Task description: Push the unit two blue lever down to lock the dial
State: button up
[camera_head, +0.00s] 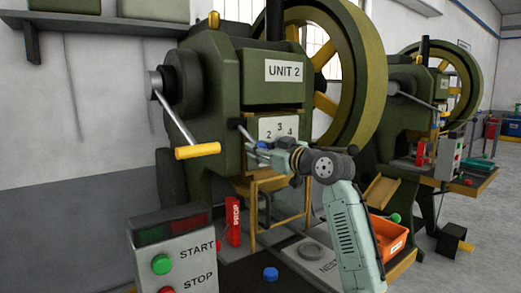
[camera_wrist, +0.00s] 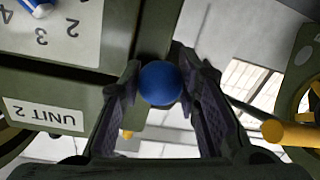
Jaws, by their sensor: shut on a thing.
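A round blue knob (camera_wrist: 160,83) sits between the two dark fingers of my gripper (camera_wrist: 158,92) in the wrist view; the fingers are closed on its sides. The rod behind the knob is hidden. In the head view my gripper is at the front of the green UNIT 2 press (camera_head: 228,92), by the dial plate (camera_head: 280,125) with its numbers. The plate also shows upside down in the wrist view (camera_wrist: 75,42), with a blue-and-white piece (camera_wrist: 40,9) at its edge. My arm covers the lower part of the dial in the head view.
A crank with a yellow handle (camera_head: 198,151) sticks out left of the dial. A START/STOP box (camera_head: 178,258) stands front left. A red block (camera_head: 233,220), a blue button (camera_head: 270,273) and an orange bin (camera_head: 388,238) are below. A second press stands at right.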

grip_shut()
jog(key=shift+f, duration=0.15)
